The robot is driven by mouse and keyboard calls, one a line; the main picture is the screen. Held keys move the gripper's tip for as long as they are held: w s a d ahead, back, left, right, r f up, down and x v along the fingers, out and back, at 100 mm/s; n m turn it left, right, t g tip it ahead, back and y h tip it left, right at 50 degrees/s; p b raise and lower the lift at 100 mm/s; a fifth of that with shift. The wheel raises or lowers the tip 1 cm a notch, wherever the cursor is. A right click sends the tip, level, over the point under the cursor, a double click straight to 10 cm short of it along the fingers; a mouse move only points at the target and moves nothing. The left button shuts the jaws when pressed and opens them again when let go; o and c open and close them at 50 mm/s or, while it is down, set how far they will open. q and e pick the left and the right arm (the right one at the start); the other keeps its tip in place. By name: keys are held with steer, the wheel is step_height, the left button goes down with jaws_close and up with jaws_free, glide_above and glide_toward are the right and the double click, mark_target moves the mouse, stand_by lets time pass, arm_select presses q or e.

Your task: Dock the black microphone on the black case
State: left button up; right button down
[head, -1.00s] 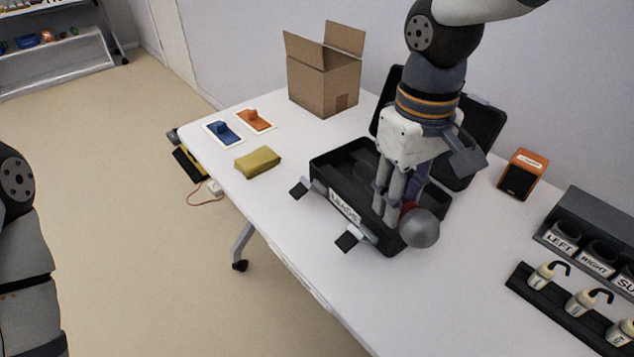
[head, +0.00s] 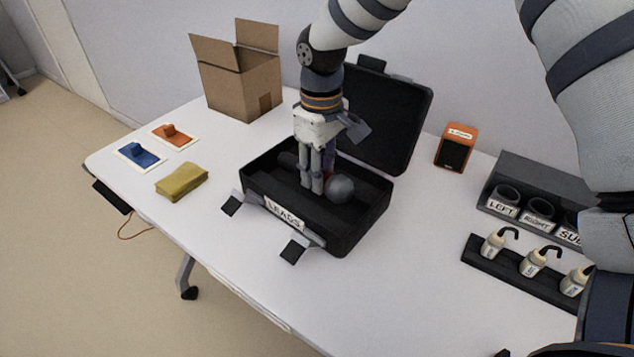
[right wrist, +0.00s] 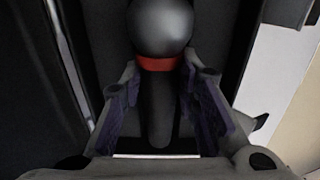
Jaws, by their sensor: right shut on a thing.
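The black case (head: 362,238) lies open on the white table, with its lid (head: 388,115) raised at the back and a LEADS label on its front. The black microphone has a round grey head (head: 340,189); the right wrist view shows its red collar and dark handle (right wrist: 159,108). My right gripper (head: 318,188) points down into the case and is shut on the microphone, its fingers on both sides of the handle. The head is toward the case's right end. I cannot tell whether the microphone touches the case floor. My left gripper is not in view.
A cardboard box (head: 240,88) stands at the back left. Blue (head: 140,154) and orange (head: 172,135) pieces on cards and a yellow cloth (head: 182,181) lie left. Two open latches flank the case front.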

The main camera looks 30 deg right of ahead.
mark_target(320, 202)
step_height(320, 202, down, 3)
steer(key=shift+f, duration=0.1)
steer(key=shift+s, duration=0.15)
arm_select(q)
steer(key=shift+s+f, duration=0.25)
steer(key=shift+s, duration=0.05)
arm_select(e)
steer(key=shift+f, duration=0.1)
steer(key=shift+s+a+f, duration=0.2)
steer(key=shift+s+f, duration=0.1)
steer(key=shift+f, duration=0.4)
steer(key=c, duration=1.5)
jaws_free()
steer(key=shift+o, duration=0.3)
steer(key=shift+w+f, duration=0.25)
steer(key=shift+f, duration=0.05)
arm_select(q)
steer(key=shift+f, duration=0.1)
arm_select(e)
steer(key=shift+r, duration=0.15)
steer(key=shift+c, duration=0.2)
steer(key=shift+r, duration=0.1)
steer(key=shift+c, duration=0.2)
steer(key=shift+w+d+r, duration=0.1)
steer(key=shift+r, duration=0.1)
